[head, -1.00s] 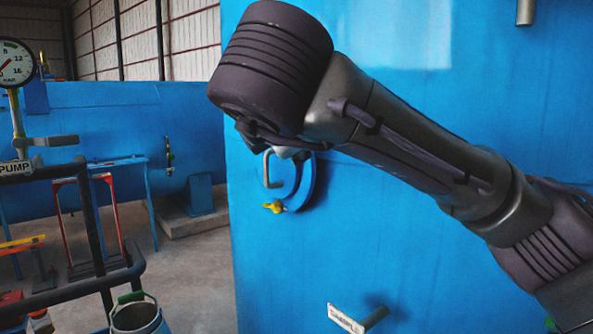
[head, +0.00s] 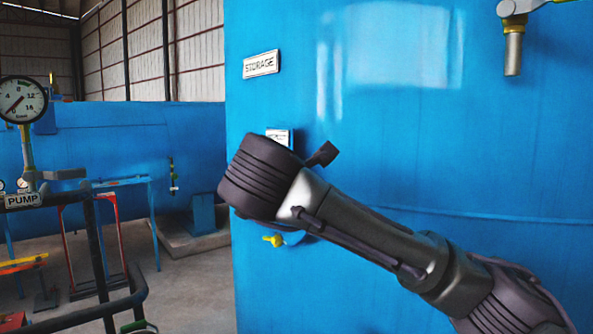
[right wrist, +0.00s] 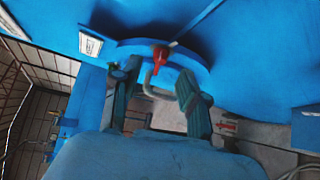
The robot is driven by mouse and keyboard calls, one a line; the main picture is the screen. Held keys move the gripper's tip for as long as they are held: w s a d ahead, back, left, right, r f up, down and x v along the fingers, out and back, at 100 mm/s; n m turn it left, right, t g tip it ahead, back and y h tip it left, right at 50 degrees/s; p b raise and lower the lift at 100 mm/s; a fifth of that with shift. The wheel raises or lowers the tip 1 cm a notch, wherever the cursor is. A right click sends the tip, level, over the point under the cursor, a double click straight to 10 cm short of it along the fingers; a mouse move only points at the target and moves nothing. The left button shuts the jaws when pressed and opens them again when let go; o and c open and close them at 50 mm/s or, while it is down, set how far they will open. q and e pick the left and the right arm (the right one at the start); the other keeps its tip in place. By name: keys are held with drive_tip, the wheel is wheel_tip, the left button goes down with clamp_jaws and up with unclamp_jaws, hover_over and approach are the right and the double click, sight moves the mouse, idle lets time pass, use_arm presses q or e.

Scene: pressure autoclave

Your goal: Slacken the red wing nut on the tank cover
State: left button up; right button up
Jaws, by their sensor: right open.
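The red wing nut (right wrist: 159,57) shows in the right wrist view at the rim of the round blue tank cover (right wrist: 190,58). My right gripper (right wrist: 158,76) is open, with one dark finger on each side of the view below the nut. The nut lies beyond the fingertips, between their lines, and nothing is held. A bent grey handle (right wrist: 154,90) on the cover also shows between the fingers. In the head view my right wrist hides the red nut and most of the cover. A yellow wing nut (head: 273,240) shows just below the wrist. My left gripper is out of view.
The blue tank wall carries a STORAGE sign (head: 261,64) and a small white label (head: 278,137). A pipe fitting (head: 513,50) hangs at the upper right. At the left stand a pressure gauge (head: 22,100), a PUMP sign (head: 23,200) and dark rails (head: 98,250).

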drive_tip(key=p+x, duration=0.1)
drive_tip(key=x, duration=0.2)
drive_tip(key=shift+w+f, duration=0.1)
drive_tip(key=shift+w, duration=0.2)
